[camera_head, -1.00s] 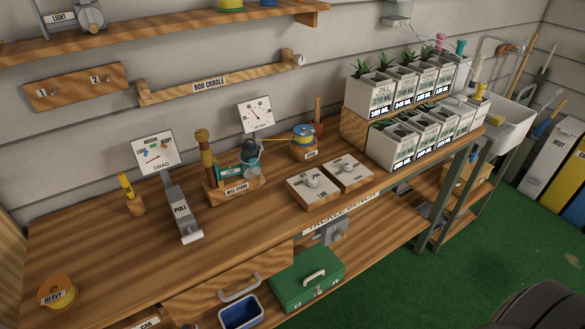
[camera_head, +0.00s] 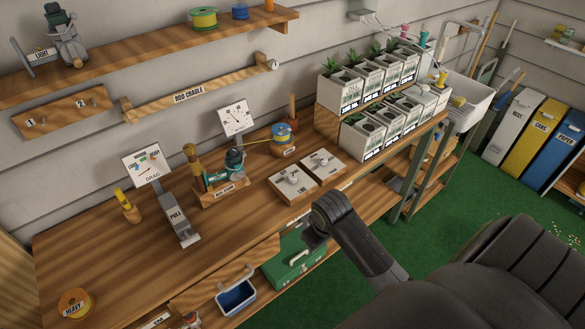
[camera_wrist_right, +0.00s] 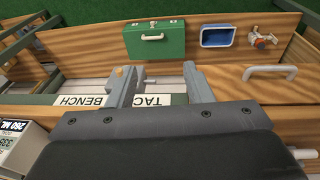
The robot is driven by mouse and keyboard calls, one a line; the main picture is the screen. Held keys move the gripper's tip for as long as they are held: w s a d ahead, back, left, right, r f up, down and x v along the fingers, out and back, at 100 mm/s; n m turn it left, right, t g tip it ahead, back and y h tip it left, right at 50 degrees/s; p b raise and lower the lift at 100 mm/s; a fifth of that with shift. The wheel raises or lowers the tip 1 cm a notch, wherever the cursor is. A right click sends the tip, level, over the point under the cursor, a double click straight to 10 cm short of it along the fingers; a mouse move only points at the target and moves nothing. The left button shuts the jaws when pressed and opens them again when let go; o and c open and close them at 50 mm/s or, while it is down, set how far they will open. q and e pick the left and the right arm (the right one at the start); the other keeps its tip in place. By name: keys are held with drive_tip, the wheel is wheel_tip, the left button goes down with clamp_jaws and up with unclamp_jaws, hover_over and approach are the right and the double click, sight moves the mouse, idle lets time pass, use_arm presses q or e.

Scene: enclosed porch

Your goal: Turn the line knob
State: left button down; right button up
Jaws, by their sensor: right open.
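Two white-topped wooden blocks with pale round knobs stand side by side on the bench in the head view: the left knob block (camera_head: 293,183) and the right knob block (camera_head: 323,163). Their lettering is too small to read, so I cannot tell which is the line knob. My right arm reaches in from the lower right in the head view, in front of the bench edge and below the blocks. In the right wrist view my right gripper (camera_wrist_right: 160,86) is open and empty, its fingers near the bench's front sign (camera_wrist_right: 82,100). My left gripper is out of view.
The bench top (camera_head: 120,260) has free room at the front left. A reel on a stand (camera_head: 222,180), a pull lever (camera_head: 175,218) and a spool (camera_head: 282,138) stand near the blocks. Potted plants (camera_head: 365,140) stand right. A green box (camera_head: 290,262) lies below.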

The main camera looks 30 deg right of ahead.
drive_tip(key=w+d+r+g, duration=0.1)
drive_tip(key=w+d+r, duration=0.1)
drive_tip(key=w+r, duration=0.35)
drive_tip(key=w+d+r, duration=0.1)
drive_tip(key=w+r, duration=0.1)
drive_tip(key=w, duration=0.6)
wheel_tip(320, 180, up, 12)
drive_tip(key=g+y, duration=0.1)
hover_over(293, 177)
drive_tip(key=shift+m, duration=0.4)
wheel_tip(293, 177, down, 17)
drive_tip(key=b, duration=0.2)
drive_tip(key=shift+w+f+b, duration=0.1)
drive_tip(key=shift+f+b, duration=0.1)
drive_tip(key=shift+b, duration=0.1)
drive_tip(key=c, duration=1)
